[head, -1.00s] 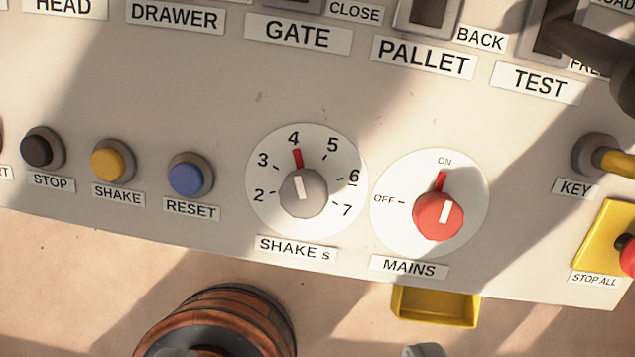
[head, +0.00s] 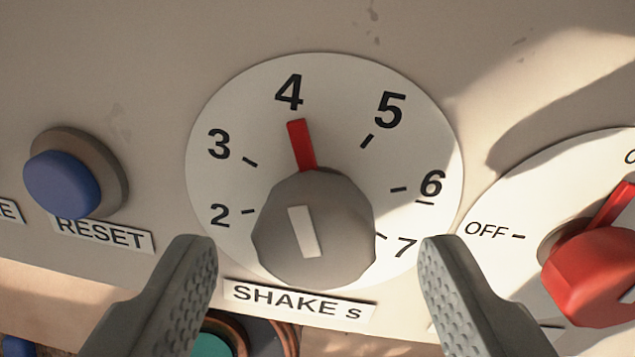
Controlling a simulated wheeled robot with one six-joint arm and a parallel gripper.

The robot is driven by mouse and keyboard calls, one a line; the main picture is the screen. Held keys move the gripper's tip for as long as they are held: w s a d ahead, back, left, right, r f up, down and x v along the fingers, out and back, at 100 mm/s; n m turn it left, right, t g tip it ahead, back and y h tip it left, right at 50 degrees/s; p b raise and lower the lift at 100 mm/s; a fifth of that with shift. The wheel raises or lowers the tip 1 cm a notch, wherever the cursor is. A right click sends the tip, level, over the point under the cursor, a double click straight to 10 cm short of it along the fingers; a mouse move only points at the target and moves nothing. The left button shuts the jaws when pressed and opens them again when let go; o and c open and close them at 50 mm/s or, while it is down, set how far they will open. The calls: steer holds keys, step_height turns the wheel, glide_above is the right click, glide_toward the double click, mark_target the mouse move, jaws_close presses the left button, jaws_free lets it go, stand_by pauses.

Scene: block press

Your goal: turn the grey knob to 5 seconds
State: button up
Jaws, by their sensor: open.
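The grey knob (head: 340,215) sits on a white round dial (head: 225,110) marked 2 to 7, above the label SHAKE s (head: 298,300). Its red pointer (head: 301,145) points at 4. The 5 mark (head: 389,110) lies up and to the right of the pointer. My gripper (head: 319,245) is open, one finger low on each side of the knob. The fingers appear apart from the knob, with gaps on both sides. How far the fingertips are from the panel, I cannot tell.
A blue RESET button (head: 62,184) is at the left. The red MAINS knob (head: 595,275) on its own white dial is close to the right finger. A teal round thing (head: 216,342) shows below the panel, partly hidden by the left finger.

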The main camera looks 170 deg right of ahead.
steer(key=shift+x, duration=1.05)
steer(key=c, duration=1)
steer(key=shift+m, duration=0.3)
steer(key=m, duration=0.3)
steer(key=shift+m, duration=0.4)
steer(key=m, duration=0.4)
steer(key=shift+s+d+t, duration=0.1)
steer(key=shift+t, duration=0.2)
steer(key=shift+m, duration=0.3)
